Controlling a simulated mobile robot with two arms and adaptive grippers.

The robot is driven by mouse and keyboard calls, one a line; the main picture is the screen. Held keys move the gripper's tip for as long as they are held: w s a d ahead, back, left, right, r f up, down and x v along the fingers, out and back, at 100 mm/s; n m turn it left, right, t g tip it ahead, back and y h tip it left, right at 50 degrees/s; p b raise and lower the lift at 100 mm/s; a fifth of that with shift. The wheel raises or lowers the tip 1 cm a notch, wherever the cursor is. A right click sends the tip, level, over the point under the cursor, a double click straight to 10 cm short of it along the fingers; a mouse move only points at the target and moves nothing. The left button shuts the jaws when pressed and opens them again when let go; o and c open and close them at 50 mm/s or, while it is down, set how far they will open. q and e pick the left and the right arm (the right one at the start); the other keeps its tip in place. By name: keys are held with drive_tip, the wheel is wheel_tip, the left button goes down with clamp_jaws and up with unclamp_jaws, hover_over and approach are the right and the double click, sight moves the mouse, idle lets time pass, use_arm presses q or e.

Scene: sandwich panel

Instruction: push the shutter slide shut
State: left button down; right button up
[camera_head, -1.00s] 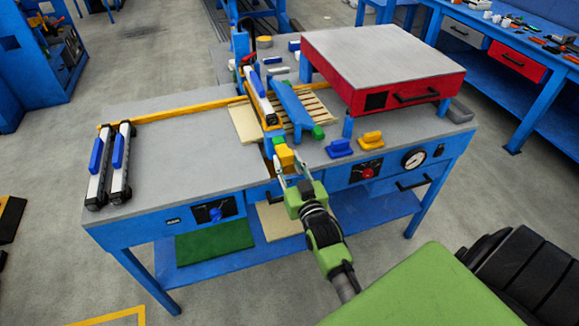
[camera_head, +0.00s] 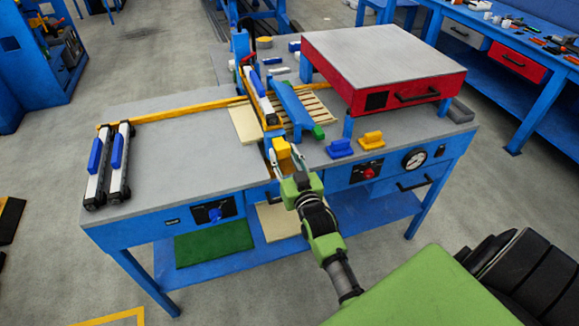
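A yellow block (camera_head: 281,148), which looks like the slide's handle, sits at the near end of a narrow slot at the table's front edge. A blue and yellow rail unit (camera_head: 262,101) runs away from it toward the back. My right gripper (camera_head: 287,157) is at the near side of the yellow block, with its two fingers apart, one on each side of the block's near end. I cannot tell whether the fingers touch it. The slide under the block is mostly hidden. My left gripper is not in view.
A sloped blue bar (camera_head: 291,103) with a green end lies right of the rail over a slatted wooden piece (camera_head: 316,103). Blue (camera_head: 339,149) and yellow (camera_head: 371,138) handled blocks stand further right. A red cabinet (camera_head: 385,70) is behind. The table's left top (camera_head: 185,150) is mostly clear.

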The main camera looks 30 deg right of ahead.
drive_tip(key=shift+o, duration=1)
drive_tip(key=shift+s, duration=0.15)
drive_tip(key=shift+p+v, duration=0.65)
drive_tip(key=shift+v, duration=0.3)
drive_tip(key=p+v, duration=0.2)
drive_tip(key=v, duration=0.5)
drive_tip(key=shift+p, duration=0.35)
